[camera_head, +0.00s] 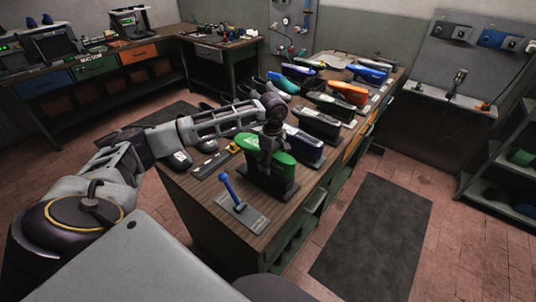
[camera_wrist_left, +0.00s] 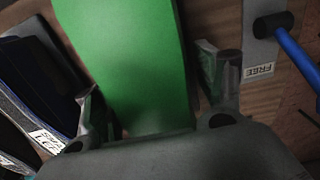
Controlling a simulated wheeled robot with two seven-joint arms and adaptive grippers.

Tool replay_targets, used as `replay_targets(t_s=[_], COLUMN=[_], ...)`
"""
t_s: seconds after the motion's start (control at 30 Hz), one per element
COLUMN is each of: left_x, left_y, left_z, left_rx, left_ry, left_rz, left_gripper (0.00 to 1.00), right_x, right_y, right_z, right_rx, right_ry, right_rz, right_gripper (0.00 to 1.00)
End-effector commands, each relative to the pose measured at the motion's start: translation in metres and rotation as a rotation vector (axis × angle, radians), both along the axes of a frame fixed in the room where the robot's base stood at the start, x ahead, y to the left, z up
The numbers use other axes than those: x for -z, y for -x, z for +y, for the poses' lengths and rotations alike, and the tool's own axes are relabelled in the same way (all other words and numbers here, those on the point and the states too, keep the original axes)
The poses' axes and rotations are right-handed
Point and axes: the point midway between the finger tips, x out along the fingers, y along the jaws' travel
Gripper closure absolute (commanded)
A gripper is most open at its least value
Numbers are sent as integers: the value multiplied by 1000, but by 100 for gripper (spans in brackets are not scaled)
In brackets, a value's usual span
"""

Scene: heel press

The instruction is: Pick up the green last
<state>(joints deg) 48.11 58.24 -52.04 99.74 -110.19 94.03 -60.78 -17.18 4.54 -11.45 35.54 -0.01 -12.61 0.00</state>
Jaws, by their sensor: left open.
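The green last (camera_head: 247,143) sits in a dark stand (camera_head: 272,184) near the front end of the wooden workbench. My left gripper (camera_head: 270,150) is directly over it, pointing down and hiding its middle. In the left wrist view the green last (camera_wrist_left: 130,60) fills the gap between the two spread fingers of my left gripper (camera_wrist_left: 158,100). The fingers stand on either side of it, with a visible gap at the right finger; contact at the left finger is unclear. My right gripper is not in view.
A blue-handled tool (camera_head: 232,190) stands on a grey plate in front of the green last. A dark blue shoe form (camera_head: 303,145) is close behind, with several more, including an orange one (camera_head: 348,92), along the bench. A dark mat (camera_head: 375,240) lies on the floor to the right.

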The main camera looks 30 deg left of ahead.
Motion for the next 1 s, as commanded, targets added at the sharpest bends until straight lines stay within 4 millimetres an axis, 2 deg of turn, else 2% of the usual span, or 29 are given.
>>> replay_targets(t_s=[0.5, 0.93, 1.0], left_x=[3, 3, 2], left_y=[0, 0, -1], left_z=[0, 0, 0], left_rx=[1, 1, 1], left_ry=[0, 0, 0], left_rz=[-1, -1, -3], left_gripper=[29, 83, 87], right_x=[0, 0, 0], right_y=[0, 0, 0], right_z=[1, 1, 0], right_rx=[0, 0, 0], right_ry=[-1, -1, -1], right_rz=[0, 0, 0], right_gripper=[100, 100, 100])
